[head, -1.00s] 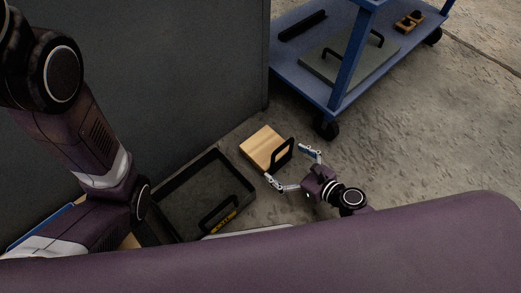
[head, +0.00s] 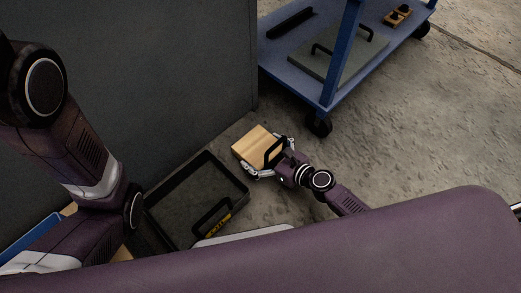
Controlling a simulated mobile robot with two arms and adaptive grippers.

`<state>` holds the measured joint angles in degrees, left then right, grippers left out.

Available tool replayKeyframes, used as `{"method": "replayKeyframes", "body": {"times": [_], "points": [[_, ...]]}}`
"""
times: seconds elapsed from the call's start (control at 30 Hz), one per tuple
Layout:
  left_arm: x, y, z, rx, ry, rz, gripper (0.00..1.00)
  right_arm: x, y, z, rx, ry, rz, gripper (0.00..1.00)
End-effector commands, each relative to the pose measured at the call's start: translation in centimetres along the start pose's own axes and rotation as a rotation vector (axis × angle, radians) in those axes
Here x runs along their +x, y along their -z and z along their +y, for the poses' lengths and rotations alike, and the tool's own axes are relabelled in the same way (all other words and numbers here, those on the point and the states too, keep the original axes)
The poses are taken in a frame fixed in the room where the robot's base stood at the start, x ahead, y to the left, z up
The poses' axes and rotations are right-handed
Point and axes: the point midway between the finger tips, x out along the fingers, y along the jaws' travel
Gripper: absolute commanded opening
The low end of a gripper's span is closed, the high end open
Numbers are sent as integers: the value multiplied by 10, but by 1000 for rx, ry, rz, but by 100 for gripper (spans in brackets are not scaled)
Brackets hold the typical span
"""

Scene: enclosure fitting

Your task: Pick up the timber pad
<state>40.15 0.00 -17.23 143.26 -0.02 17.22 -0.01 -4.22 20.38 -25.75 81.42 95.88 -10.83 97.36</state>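The timber pad (head: 254,143) is a pale wooden block with a black handle (head: 273,151) on its right side. It lies on the concrete floor beside the grey cabinet wall. My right gripper (head: 269,157) is at the handle, its two fingers spread wide, one on each side of it. Whether the fingers touch the pad cannot be told. My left arm comes in from the left; its gripper is out of view.
A black-rimmed tray (head: 239,179) with a black handle and yellow label is just left of the pad. A blue wheeled cart (head: 327,97) carrying a grey panel (head: 350,60) stands behind. A tall grey cabinet (head: 150,80) borders the left. Floor to the right is clear.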

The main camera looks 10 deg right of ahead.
Motion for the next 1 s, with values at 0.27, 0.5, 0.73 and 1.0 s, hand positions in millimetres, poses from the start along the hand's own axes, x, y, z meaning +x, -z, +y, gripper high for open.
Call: {"method": "replayKeyframes", "body": {"times": [0.27, 0.5, 0.73, 1.0], "points": [[0, 0, 0, 0, 0, 0, 40, 0, 0, 0, 0, 0, -1, 64], [0, 0, 0, 0, 0, 0, 40, 0, -3, 0, -1, 1, -5, 48], [2, -1, 0, 0, 0, -1, 40, -1, -5, 0, -1, 1, -5, 48], [20, -7, -4, 0, 0, -1, 40, -8, -23, 0, -1, 1, -5, 48]]}}
